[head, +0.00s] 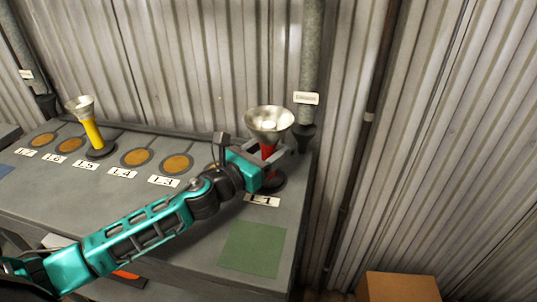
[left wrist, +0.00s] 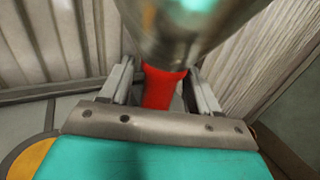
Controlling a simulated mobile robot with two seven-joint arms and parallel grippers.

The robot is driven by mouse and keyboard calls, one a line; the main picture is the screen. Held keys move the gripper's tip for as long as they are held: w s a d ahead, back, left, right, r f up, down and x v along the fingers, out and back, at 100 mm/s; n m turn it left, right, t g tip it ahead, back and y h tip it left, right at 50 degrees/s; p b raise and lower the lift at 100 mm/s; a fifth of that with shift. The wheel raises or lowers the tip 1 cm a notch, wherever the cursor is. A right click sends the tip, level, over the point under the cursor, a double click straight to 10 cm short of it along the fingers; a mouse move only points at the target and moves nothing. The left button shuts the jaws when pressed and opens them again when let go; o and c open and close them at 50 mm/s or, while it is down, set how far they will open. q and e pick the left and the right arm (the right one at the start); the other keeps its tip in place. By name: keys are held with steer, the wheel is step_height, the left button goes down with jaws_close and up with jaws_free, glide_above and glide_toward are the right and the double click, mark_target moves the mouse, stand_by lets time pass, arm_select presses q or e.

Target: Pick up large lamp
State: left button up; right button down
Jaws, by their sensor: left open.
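The large lamp (head: 269,121) has a wide silver reflector and a red body, and stands upright on a dark round base behind the L1 label at the right end of the bench. My left gripper (head: 266,157) reaches it from the left, with its fingers around the red body. In the left wrist view the red body (left wrist: 160,88) stands between the two spread fingers (left wrist: 160,85), under the reflector. The jaws are open; whether a finger touches the body I cannot tell. My right gripper is not in view.
A smaller yellow lamp (head: 92,131) stands at L5. Several orange round spots (head: 137,157) lie along the grey bench (head: 200,250). A green square (head: 252,248) is bare at the front right. A pipe (head: 311,60) rises behind the large lamp. A cardboard box (head: 401,287) is lower right.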

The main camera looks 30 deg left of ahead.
arm_select(q)
jaws_close()
stand_by(0.5)
steer(key=shift+r, duration=0.15)
